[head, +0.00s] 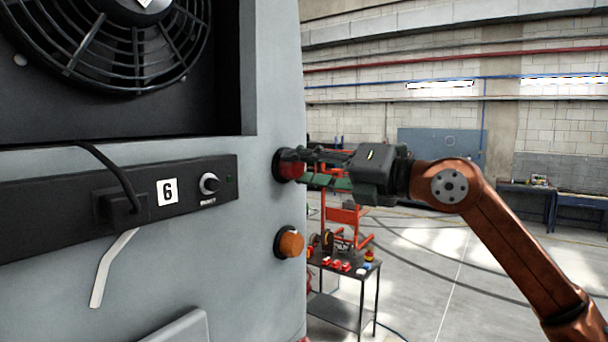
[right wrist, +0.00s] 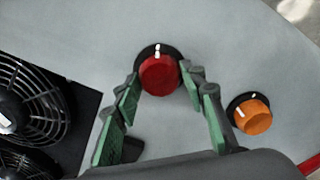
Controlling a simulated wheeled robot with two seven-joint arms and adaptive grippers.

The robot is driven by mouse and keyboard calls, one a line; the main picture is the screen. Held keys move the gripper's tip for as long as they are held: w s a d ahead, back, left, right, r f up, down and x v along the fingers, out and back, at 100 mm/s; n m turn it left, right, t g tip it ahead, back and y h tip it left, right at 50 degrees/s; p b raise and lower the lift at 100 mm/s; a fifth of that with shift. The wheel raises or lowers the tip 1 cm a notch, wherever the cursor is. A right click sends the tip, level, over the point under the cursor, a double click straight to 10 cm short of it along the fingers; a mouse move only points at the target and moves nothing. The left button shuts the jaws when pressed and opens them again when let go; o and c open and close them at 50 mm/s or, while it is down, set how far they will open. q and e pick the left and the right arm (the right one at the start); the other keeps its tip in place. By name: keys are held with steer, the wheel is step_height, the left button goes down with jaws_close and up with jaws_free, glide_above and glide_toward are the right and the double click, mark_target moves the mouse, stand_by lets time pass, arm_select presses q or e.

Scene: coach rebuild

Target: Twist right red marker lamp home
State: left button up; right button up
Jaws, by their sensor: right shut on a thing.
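The red marker lamp (head: 289,166) sits in its black round base on the right part of the grey panel. It also shows in the right wrist view (right wrist: 160,77), where a white mark on the lamp and one on the base appear lined up at the top. My right gripper (head: 303,166) reaches in from the right and is shut on the red lamp. In the right wrist view, its green-padded fingers (right wrist: 163,80) lie on both sides of the lamp. The far side of the lamp is hidden. My left gripper is not in view.
An orange lamp (head: 290,243) sits below the red one; its white marks look offset in the right wrist view (right wrist: 254,117). A black control strip (head: 130,196) with a knob and a fan (head: 110,40) are to the left. A small table (head: 343,268) stands behind.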

steer(key=shift+m, duration=0.3)
steer(key=o, duration=1.2)
steer(key=shift+c, duration=0.2)
steer(key=v, duration=1.2)
